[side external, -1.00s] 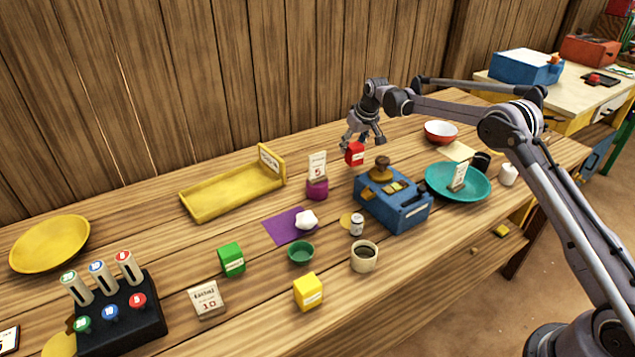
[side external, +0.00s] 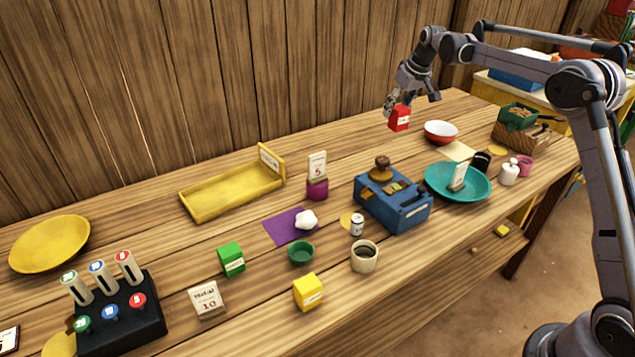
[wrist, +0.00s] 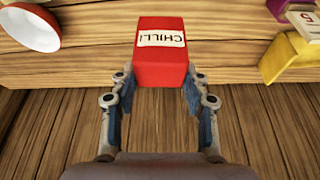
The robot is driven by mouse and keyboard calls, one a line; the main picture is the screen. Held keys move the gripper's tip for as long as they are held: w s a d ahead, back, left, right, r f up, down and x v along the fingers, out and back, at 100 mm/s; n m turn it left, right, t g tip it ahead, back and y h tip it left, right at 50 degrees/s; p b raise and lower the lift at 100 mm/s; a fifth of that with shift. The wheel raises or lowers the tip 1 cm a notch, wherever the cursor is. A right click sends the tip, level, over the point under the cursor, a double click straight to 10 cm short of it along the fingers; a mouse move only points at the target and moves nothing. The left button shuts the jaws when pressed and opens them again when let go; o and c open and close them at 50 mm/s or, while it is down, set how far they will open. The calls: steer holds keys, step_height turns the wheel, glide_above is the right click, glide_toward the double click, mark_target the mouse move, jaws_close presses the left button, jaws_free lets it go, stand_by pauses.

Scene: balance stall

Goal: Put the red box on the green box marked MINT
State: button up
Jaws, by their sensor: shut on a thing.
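The red box (side external: 399,118) is held in the air above the far part of the table, left of the red bowl. In the wrist view the red box (wrist: 161,60) carries a white label reading CHILLI, upside down. My gripper (side external: 412,98) is shut on it, with one finger on each side. The green box (side external: 232,260) stands on the table at the front left in the side view, far from my gripper. Its white label is too small to read. The green box does not show in the wrist view.
A yellow tray (side external: 232,191), a purple block with a price card (side external: 317,172), a blue scale-like machine (side external: 394,203) and a teal plate (side external: 436,190) stand on the table. A yellow box (side external: 308,293), green bowl (side external: 301,253) and mug (side external: 365,257) are near the green box.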

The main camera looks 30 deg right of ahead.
step_height(320, 180, up, 7)
steer(key=shift+r, duration=0.1)
steer(key=a+n+y, duration=0.2)
steer(key=a+n, duration=0.2)
steer(key=a, duration=1.6)
steer(key=n+g+y, duration=0.1)
steer(key=n+y, duration=0.1)
steer(key=n, duration=0.4)
glide_above(223, 249)
step_height(223, 249, down, 12)
steer(key=shift+f, duration=2.15)
steer(key=shift+f, duration=0.1)
steer(key=o, duration=1.2)
